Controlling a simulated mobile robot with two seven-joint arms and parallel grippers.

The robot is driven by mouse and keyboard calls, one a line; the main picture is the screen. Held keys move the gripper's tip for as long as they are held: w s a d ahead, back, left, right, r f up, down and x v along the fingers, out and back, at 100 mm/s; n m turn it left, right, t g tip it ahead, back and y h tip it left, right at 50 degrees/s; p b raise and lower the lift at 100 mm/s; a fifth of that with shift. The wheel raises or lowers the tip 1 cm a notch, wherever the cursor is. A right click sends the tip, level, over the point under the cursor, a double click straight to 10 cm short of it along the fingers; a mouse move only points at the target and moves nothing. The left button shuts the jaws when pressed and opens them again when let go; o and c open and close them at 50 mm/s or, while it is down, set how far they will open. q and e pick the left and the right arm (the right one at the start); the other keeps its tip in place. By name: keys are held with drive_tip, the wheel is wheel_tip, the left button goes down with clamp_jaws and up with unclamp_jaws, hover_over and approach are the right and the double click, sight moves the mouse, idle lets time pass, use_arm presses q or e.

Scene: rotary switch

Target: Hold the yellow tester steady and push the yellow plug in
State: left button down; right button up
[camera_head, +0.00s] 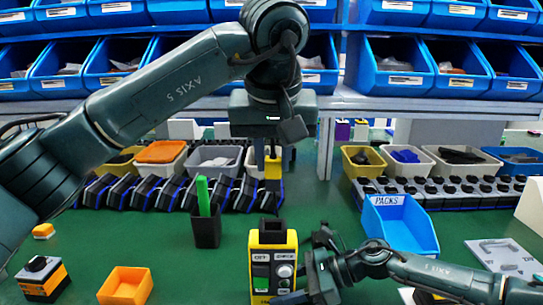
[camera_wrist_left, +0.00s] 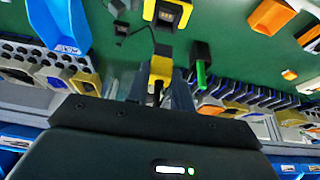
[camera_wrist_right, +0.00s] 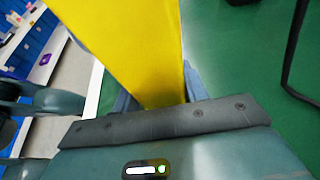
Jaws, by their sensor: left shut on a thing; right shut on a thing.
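The yellow tester (camera_head: 256,262) stands upright on the green table, with a black socket block on top and a dial, a green display and labels on its front. In the left wrist view the tester (camera_wrist_left: 168,14) shows at the top. My right gripper (camera_head: 305,280) is shut on the tester's right side; the tester (camera_wrist_right: 130,45) fills much of the right wrist view. My left gripper (camera_head: 273,152) points down and is shut on the yellow plug (camera_head: 273,168), also seen in the left wrist view (camera_wrist_left: 161,67). The plug is above the tester, apart from it.
A black cup (camera_head: 206,230) with a green stick stands left of the tester. An orange tray (camera_head: 126,287) lies at front left. A blue PACKS bin (camera_head: 400,225) is at right, near a grey plate (camera_head: 506,258). Rows of black devices and small bins line the back.

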sight(273, 186)
use_arm(q)
drive_tip(key=shift+f, duration=2.9)
drive_tip(key=shift+f, duration=1.65)
drive_tip(key=c, duration=1.1)
unclamp_jaws()
drive_tip(key=shift+c, duration=0.2)
drive_tip(key=v, duration=1.2)
use_arm(e)
drive_tip(key=o, duration=1.1)
